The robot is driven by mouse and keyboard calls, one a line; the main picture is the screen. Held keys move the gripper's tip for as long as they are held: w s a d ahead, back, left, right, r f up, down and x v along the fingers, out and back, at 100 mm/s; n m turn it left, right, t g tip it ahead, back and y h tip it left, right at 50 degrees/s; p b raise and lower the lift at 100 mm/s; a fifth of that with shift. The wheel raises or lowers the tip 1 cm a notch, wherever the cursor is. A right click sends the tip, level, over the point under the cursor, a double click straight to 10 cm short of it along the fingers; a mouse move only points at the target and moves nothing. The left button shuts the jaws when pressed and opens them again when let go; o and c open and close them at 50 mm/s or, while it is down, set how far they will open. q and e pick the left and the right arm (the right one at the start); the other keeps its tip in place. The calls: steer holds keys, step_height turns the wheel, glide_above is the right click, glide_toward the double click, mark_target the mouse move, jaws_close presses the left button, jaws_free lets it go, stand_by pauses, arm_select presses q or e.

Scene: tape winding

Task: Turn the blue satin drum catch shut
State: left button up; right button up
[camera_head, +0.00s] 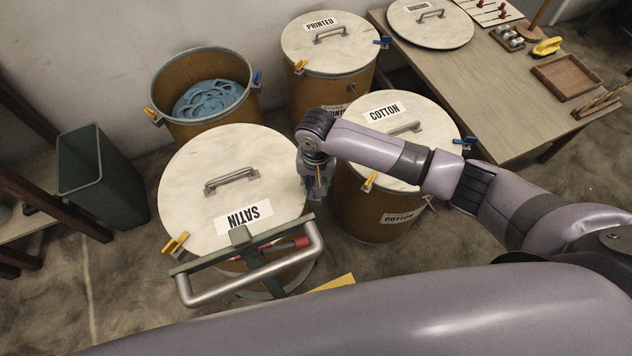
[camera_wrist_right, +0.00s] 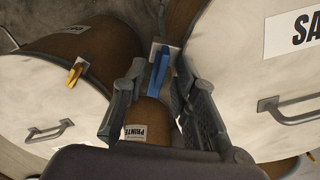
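The satin drum stands at centre left in the head view, its pale lid (camera_head: 205,165) on and its SATIN label upside down. Its blue catch (camera_wrist_right: 159,68) shows in the wrist view as a blue lever on a light plate at the drum's side. My right gripper (camera_head: 317,190) is at the lid's right edge, between the satin and cotton drums. In the wrist view its two fingers (camera_wrist_right: 158,82) stand apart on either side of the blue lever; contact is not clear. The gripper mostly hides the catch in the head view. My left gripper is not in view.
The cotton drum (camera_head: 372,212) is close on the right, with a yellow catch (camera_head: 369,182). The printed drum (camera_head: 330,85) and an open drum with blue material (camera_head: 208,98) stand behind. A green frame with a metal handle (camera_head: 250,283) is in front of the satin drum.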

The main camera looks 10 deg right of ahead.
jaws_close()
stand_by(0.4)
steer(key=n+p, duration=0.2)
steer(key=p, duration=0.1)
steer(key=shift+a+r+n, duration=0.1)
steer(key=shift+r+n, duration=0.15)
steer(key=shift+n, duration=0.15)
steer(key=n+p, duration=0.3)
steer(key=n, duration=0.1)
steer(key=shift+f+n+p, duration=0.1)
steer(key=shift+n+p, duration=0.2)
steer(key=n+p, duration=0.2)
steer(key=n, duration=0.3)
steer(key=shift+a, duration=0.15)
steer(key=shift+s+a+f+n+p, duration=0.1)
steer(key=shift+n+p, duration=0.45)
steer(key=shift+n, duration=2.25)
